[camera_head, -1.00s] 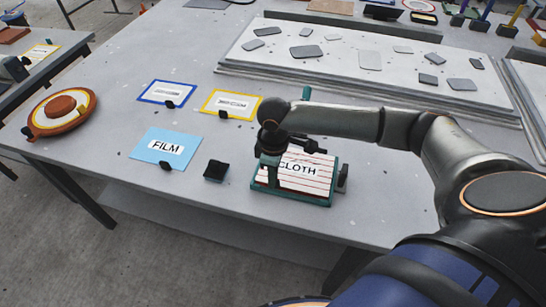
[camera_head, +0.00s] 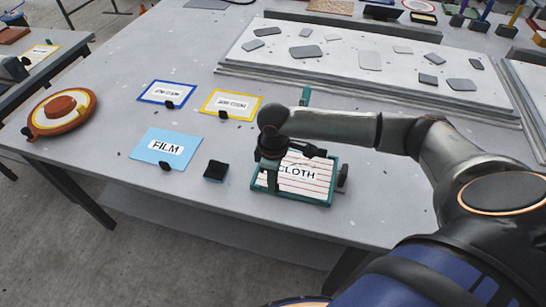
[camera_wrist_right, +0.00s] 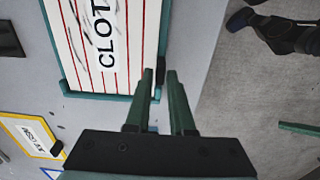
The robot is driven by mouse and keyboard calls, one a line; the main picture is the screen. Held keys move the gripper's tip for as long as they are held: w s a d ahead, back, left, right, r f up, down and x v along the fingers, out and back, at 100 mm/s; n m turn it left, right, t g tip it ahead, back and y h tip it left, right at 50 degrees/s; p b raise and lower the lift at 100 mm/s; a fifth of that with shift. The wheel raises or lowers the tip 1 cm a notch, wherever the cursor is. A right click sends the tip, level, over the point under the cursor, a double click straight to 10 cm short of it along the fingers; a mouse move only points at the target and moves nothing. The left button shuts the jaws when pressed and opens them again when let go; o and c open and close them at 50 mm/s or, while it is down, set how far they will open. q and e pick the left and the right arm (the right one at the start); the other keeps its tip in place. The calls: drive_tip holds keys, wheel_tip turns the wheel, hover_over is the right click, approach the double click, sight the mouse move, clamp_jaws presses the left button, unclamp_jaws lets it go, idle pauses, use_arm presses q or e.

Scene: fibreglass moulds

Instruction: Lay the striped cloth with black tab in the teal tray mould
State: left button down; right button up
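The striped cloth (camera_head: 310,178), white with red lines and the word CLOTH, lies flat inside the teal tray mould (camera_head: 300,200). It also shows in the wrist view (camera_wrist_right: 88,75), within the tray's teal rim (camera_wrist_right: 100,97). My right gripper (camera_head: 272,180) is over the tray's left end, hiding part of the cloth there. In the wrist view its two dark green fingers (camera_wrist_right: 161,75) stand apart with a narrow gap. A dark piece beside the left finger may be the cloth's black tab; I cannot tell.
Left of the tray are a small black block (camera_head: 215,170), a blue FILM card (camera_head: 150,137), and blue-framed (camera_head: 150,97) and yellow-framed (camera_head: 215,108) cards. A round orange mould (camera_head: 62,112) lies farther left. A white board (camera_head: 350,80) with grey pieces lies behind.

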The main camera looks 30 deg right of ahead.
drive_tip(key=o, duration=0.4)
drive_tip(key=shift+c, duration=0.2)
drive_tip(key=shift+r, duration=0.1)
wheel_tip(320, 180, up, 12)
drive_tip(key=shift+r, duration=0.2)
drive_tip(key=shift+f, duration=0.1)
idle(0.4)
